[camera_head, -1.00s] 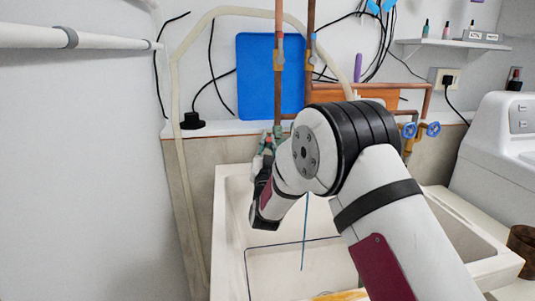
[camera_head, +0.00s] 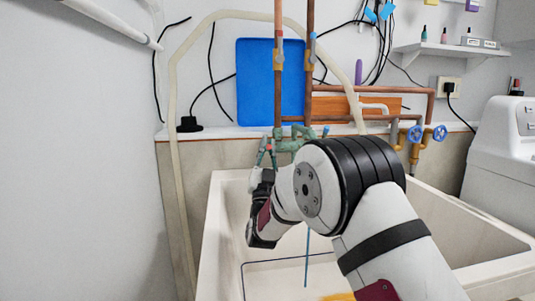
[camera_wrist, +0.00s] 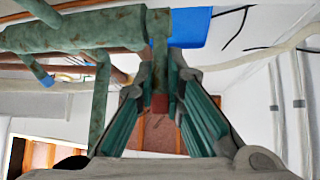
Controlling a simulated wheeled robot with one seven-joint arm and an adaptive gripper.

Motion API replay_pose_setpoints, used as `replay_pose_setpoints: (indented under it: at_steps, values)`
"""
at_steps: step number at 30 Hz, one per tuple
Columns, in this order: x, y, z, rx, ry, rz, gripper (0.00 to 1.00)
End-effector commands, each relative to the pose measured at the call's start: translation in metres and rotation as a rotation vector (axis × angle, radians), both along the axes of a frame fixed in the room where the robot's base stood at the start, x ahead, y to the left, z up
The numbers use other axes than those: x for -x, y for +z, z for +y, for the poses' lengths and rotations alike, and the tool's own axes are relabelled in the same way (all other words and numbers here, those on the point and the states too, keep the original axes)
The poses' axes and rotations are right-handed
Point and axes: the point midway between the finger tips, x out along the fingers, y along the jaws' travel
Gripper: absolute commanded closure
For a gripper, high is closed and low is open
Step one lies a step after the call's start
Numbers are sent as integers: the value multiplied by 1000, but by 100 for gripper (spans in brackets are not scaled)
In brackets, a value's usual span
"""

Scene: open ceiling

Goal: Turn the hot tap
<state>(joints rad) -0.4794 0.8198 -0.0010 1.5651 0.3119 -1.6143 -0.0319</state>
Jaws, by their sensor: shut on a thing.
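The green, weathered tap (camera_head: 288,144) is mounted on the wall pipes above the sink (camera_head: 207,250). In the wrist view its thick body (camera_wrist: 75,32) runs across the upper left. A short green handle with a red end (camera_wrist: 158,102) sits between my fingers. My gripper (camera_wrist: 160,82) is shut on this handle, one green-padded finger on each side. In the head view my gripper (camera_head: 267,172) is at the tap's left side, above the sink, and my own wrist and arm hide part of the tap and basin. The fingertip contact is too small to see there.
Copper pipes (camera_head: 308,85) rise behind the tap, beside a blue board (camera_head: 256,80). Two blue valve wheels (camera_head: 439,133) are on the right. A pale hose (camera_head: 172,110) arches over the tap. A white machine (camera_head: 500,145) stands at the right.

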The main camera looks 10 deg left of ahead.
Motion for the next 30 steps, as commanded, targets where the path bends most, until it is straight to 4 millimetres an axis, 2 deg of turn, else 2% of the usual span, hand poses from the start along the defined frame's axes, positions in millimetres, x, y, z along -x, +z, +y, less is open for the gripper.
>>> replay_pose_setpoints:
  at_steps: [12, 13, 15, 16, 26, 30]
  values:
    - [0, -3, 0, 1, -2, 0, 100]
    - [0, -3, 0, 1, -2, 0, 88]
    - [0, -2, 0, 1, -1, 0, 72]
    - [0, -2, 0, 1, -1, -1, 69]
    - [1, -2, 0, 0, 0, -2, 69]
    - [10, -11, 0, 0, 0, 1, 69]
